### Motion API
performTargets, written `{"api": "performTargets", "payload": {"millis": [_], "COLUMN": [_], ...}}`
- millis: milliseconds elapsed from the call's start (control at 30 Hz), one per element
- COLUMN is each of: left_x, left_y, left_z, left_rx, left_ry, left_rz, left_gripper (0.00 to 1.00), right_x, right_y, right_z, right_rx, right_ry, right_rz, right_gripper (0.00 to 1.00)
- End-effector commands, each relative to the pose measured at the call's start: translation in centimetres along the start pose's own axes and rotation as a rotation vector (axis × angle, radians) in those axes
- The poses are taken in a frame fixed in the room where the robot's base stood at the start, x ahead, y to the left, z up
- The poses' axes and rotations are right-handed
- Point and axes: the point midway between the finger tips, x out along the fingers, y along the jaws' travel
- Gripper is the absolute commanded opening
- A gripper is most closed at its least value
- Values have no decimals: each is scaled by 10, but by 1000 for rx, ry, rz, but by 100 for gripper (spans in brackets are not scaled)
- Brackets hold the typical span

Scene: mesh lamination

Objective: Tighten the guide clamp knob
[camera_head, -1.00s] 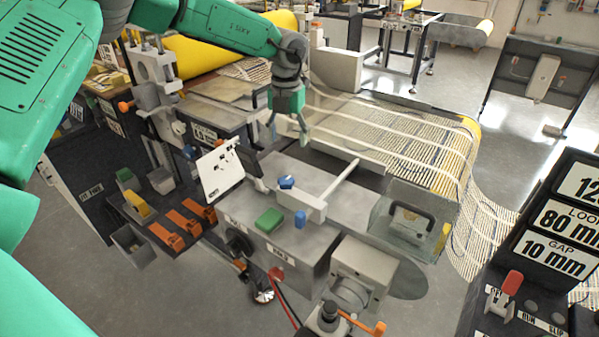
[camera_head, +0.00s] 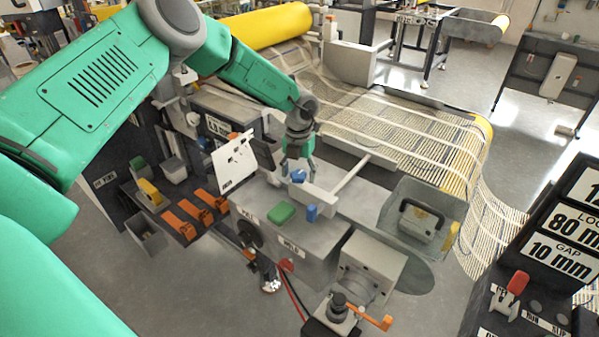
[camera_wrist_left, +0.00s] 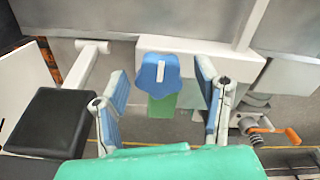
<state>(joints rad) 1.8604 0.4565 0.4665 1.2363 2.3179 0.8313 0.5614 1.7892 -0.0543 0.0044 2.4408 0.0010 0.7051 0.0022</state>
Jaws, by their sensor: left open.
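The guide clamp knob is a blue lobed knob (camera_head: 298,175) on the grey guide block of the machine top. In the left wrist view the knob (camera_wrist_left: 158,72) has a white mark on its top and lies between the fingers, just beyond their tips. My left gripper (camera_head: 299,165) is open and points down over the knob; its two blue-padded fingers (camera_wrist_left: 160,85) stand on either side of the knob, apart from it. I cannot tell how tight the knob is. My right gripper is not in view.
A white tilted panel (camera_head: 234,163) stands close on the left. A clear guard box (camera_head: 425,215) is on the right, and an orange-handled unit (camera_head: 372,317) is in front.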

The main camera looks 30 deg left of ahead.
Motion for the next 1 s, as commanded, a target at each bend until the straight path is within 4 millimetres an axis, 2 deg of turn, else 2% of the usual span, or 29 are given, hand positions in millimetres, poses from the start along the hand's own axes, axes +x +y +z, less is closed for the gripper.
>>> {"api": "performTargets", "payload": {"millis": [167,200,333,733,1000], "left_x": [0,0,-1,-1,0], "left_y": [0,0,-2,0,0], "left_z": [0,0,-1,-1,-1], "left_rx": [0,0,-1,35,190], "left_ry": [0,0,0,0,-1], "left_rz": [1,1,3,-1,-1], "left_gripper": [57,53,8,8,8], "right_x": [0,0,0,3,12], "right_y": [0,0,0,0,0], "right_z": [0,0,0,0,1], "right_rx": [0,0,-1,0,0], "right_ry": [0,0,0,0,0], "right_rz": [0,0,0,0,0], "right_gripper": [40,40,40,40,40]}}
